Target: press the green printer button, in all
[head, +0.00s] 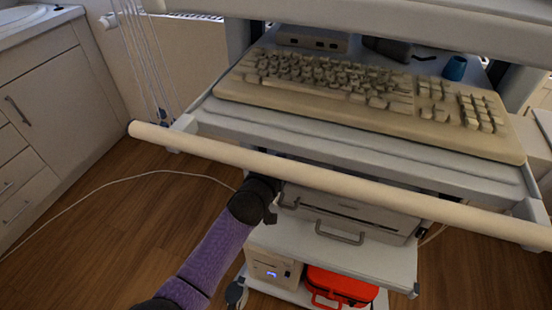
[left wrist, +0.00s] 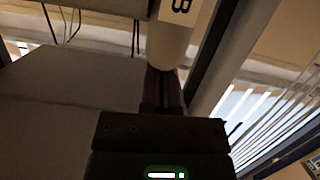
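A pale grey boxy device with handles (head: 352,210), which may be the printer, sits on the cart shelf under the keyboard. I see no green button on it; part of its front is hidden by the cart's rail and my arm. My left gripper (head: 270,192) is at the left end of this device, just below the rail, and its tips are hard to make out in the head view. In the left wrist view its dark fingers (left wrist: 163,88) are together with nothing visible between them, just below a pale rounded cylinder (left wrist: 172,40) with dark lettering. My right gripper is not in view.
A long pale rail (head: 330,180) crosses the cart's front above my left gripper. A beige keyboard (head: 350,88) lies on the upper tray. A red case (head: 340,287) and a beige box with a blue light (head: 272,268) are lower down. Floor at left is mostly clear, with a cable.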

